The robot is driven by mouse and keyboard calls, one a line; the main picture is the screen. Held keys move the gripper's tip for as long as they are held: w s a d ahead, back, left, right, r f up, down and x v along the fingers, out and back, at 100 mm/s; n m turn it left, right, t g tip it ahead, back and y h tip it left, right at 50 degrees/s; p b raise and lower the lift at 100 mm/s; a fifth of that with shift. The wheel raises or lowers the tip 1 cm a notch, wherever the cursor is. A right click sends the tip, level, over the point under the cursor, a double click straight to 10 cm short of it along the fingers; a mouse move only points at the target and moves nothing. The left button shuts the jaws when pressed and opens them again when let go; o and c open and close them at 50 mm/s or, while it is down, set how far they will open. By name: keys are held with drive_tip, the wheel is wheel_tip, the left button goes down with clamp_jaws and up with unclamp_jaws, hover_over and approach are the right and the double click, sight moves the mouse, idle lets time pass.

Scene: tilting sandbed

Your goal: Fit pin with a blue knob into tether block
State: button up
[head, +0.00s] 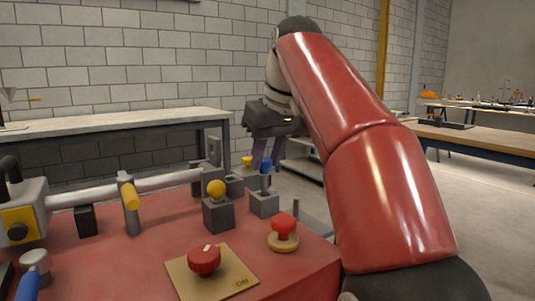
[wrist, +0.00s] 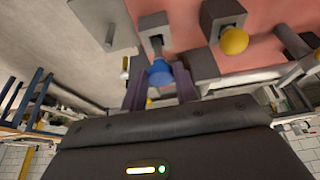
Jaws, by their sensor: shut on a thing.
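The pin with a blue knob (head: 265,166) stands roughly upright over a small grey block (head: 264,205), which looks like the tether block. My gripper (head: 263,163) comes down from above and is shut on the pin at its blue knob. In the wrist view the blue knob (wrist: 160,73) sits between my two purple-grey fingers (wrist: 160,84). The pin's grey shaft runs from the knob toward the dark opening in the grey block (wrist: 153,22). The shaft's lower end meets or enters that opening; how deep it sits I cannot tell.
A grey block with a yellow knob (head: 217,189) stands just left. A red mushroom knob (head: 284,226) and a red button on a tan plate (head: 204,260) are in front. A metal bar (head: 90,196) with a yellow-handled clamp crosses the red bed top (head: 160,238). A grey bench stands behind.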

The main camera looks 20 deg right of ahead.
sight(267, 175)
drive_tip(key=shift+f+b, duration=1.35)
drive_tip(key=shift+f, duration=0.45)
drive_tip(key=o, duration=1.6)
drive_tip(key=shift+r, duration=0.1)
wheel_tip(267, 175, up, 6)
drive_tip(key=p, duration=0.6)
drive_tip(key=shift+r, duration=0.9)
